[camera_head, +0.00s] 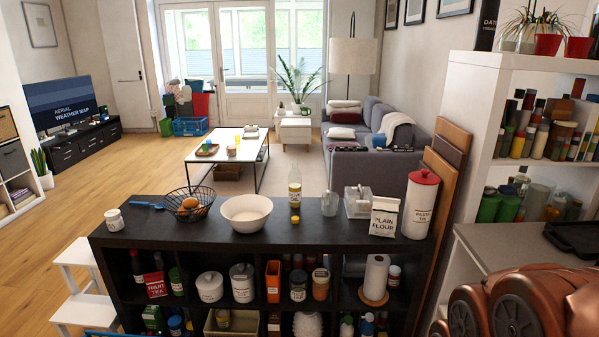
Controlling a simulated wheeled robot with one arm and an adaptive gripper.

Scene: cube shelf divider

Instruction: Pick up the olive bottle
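A bottle (294,190) stands upright on top of the black cube shelf (170,228), near the middle. It has clear glass, a pale label and a yellowish content, and looks like the olive bottle, though its label is too small to read. A small yellow thing (295,219) sits just in front of its base. Copper-coloured links of my arm show at the lower right, well apart from the bottle. My gripper is not in view.
A white bowl (246,213) and a wire basket (187,204) stand left of the bottle. A glass jar (330,203), a clear container (357,203), a flour bag (384,216) and a pasta tin (420,204) stand right. A white step stool (82,308) is at lower left.

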